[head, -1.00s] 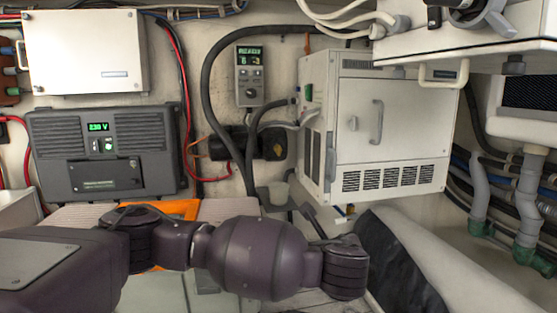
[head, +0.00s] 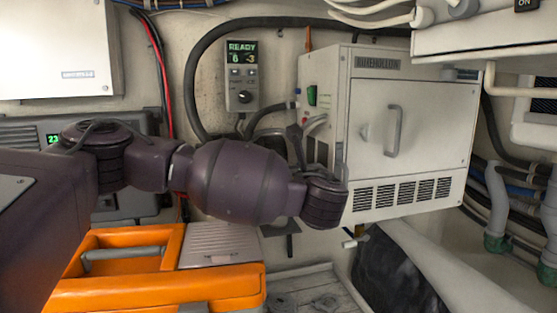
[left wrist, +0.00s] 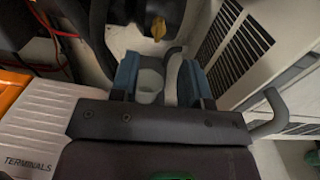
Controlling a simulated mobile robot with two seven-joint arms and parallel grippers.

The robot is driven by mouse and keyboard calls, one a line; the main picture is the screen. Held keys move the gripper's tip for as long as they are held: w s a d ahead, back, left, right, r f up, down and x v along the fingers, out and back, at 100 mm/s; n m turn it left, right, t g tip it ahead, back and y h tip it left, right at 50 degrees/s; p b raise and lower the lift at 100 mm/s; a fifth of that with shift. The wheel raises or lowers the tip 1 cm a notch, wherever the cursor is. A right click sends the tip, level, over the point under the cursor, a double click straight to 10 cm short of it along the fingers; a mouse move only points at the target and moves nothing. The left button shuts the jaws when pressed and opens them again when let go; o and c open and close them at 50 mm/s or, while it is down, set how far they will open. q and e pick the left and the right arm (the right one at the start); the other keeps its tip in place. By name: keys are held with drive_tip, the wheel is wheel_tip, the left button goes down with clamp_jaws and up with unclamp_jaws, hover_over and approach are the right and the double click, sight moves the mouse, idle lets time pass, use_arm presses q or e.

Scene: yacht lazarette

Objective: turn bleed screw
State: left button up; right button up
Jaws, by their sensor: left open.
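I cannot make out the bleed screw for certain in either view. A small fitting with a pale tip (head: 350,243) sticks out below the lower left corner of the white louvred cabinet (head: 400,130). My left arm crosses the head view in front of the cabinet's left side; its fingers are mostly hidden there. In the left wrist view my left gripper (left wrist: 158,78) is open, with two blue-faced fingers apart. My right gripper is not in view.
A control panel (head: 242,75) with a green READY display hangs on the wall. An orange-framed case (head: 160,290) lies low at left. A dark bracket (head: 281,228) is partly behind my arm. The cabinet's bar handle (left wrist: 275,112) is close to the right of my left gripper.

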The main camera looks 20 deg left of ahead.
use_arm(q)
drive_tip(key=p+x, duration=0.2)
drive_tip(key=x, duration=0.6)
drive_tip(key=shift+w+a, duration=0.3)
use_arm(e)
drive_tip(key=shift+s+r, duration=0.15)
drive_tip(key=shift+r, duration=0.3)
